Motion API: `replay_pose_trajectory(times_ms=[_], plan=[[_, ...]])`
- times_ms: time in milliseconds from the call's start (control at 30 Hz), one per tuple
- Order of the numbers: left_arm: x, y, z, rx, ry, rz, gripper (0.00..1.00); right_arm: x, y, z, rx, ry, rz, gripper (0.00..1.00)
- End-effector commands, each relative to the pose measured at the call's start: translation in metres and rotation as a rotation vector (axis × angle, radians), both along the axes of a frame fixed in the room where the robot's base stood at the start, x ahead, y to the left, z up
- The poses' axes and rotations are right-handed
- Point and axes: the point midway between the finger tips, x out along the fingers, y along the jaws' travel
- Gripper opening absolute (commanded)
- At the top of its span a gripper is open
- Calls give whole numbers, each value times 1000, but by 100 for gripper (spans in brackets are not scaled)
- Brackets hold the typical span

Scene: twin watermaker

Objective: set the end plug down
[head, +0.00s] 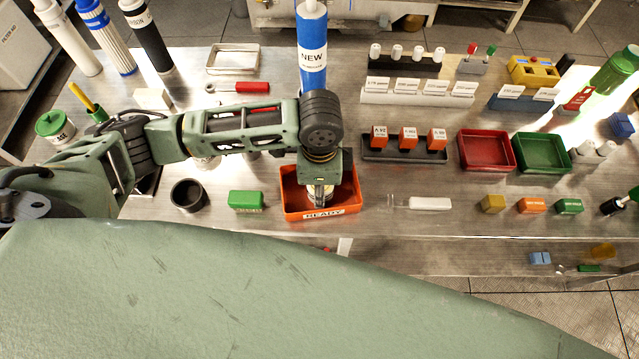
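My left gripper (321,194) points down inside the orange tray (289,206) with the READY label, near the middle of its front part. A pale, round piece, which may be the end plug (328,199), shows at the fingertips. It is mostly hidden by the gripper, so I cannot tell whether the fingers hold it or whether it touches the tray floor. My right gripper is not clearly in view.
A black ring (187,195) and a green block (245,201) stand left of the tray. A white-handled tool (430,203) lies to its right. A blue NEW cylinder (312,50) stands behind. Red (486,167) and green (541,168) trays are farther right.

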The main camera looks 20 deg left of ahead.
Motion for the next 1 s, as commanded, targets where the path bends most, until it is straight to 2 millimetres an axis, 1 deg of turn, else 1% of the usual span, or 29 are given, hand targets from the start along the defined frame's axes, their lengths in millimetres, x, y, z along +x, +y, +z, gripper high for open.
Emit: replay_pose_trajectory(times_ms=[200,333,467,567,800,900,1000], plan=[[0,0,0,1,1,0,49,9,-6,0,-5,-13,1,40],[0,0,1,0,0,0,49,10,-7,0,-7,-15,1,40],[0,0,9,-1,0,0,49,10,-7,-1,-8,-15,1,40],[1,0,25,-2,-4,-1,49,10,-8,-4,-8,-15,0,40],[1,-1,77,-3,-5,-1,49,9,-8,-11,-8,-14,-1,40],[1,-1,96,-1,-3,-1,49,9,-8,-13,-8,-14,-1,40],[0,-1,110,-2,-2,0,49,9,-8,-14,-8,-13,-1,40]])
